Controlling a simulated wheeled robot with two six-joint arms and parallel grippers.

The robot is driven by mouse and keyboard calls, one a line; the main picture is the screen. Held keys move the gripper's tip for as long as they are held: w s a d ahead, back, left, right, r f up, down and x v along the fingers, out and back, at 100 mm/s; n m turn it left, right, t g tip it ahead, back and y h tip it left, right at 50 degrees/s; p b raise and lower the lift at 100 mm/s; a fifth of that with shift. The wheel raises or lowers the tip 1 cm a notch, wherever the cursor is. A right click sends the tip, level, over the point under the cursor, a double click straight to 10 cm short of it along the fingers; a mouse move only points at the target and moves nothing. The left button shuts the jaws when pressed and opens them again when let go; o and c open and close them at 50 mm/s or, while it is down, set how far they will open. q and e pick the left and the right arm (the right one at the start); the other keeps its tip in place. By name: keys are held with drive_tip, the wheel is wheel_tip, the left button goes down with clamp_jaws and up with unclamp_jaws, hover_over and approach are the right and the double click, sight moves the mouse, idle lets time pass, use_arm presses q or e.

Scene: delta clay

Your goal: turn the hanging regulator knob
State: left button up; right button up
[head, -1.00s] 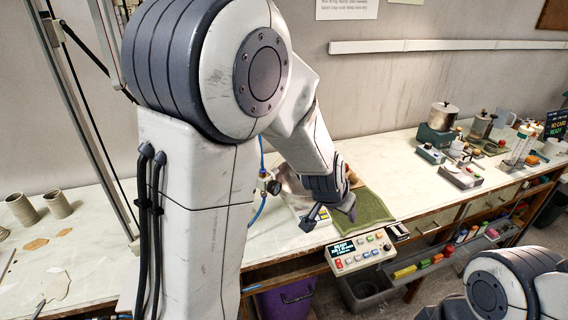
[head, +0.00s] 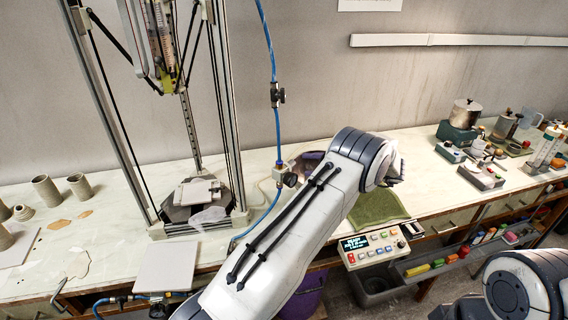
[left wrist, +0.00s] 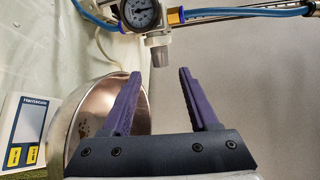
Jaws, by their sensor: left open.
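The regulator hangs on a blue hose left of my arm in the head view (head: 279,170), with a dark round part (head: 290,180) on it. In the left wrist view, its gauge (left wrist: 143,12) shows at the top. The grey knob (left wrist: 158,54) hangs under the regulator body, in line with the gap between my left fingers. My left gripper (left wrist: 160,73) is open and empty, with purple fingers apart on either side of the knob's line. No finger visibly touches the knob. In the head view my arm mostly hides this gripper. My right gripper is out of view.
A shiny metal bowl (left wrist: 98,115) and a scale (left wrist: 20,125) are beside my left gripper. A black valve (head: 278,95) is higher on the hose. A delta printer frame (head: 228,110) stands left. A green towel (head: 378,207) and a control box (head: 374,247) are to the right.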

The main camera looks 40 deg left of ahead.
use_arm(q)
drive_tip(key=p+x, duration=0.4)
drive_tip(key=x, duration=0.6)
clamp_jaws()
drive_tip(key=shift+f+b, duration=0.1)
drive_tip(key=shift+b, duration=0.2)
drive_tip(key=y+b, duration=0.3)
drive_tip(key=b, duration=0.1)
drive_tip(key=shift+n+b, duration=0.3)
drive_tip(key=shift+r+y+b, duration=0.35)
drive_tip(key=shift+r+y, duration=0.25)
drive_tip(key=shift+r, duration=0.05)
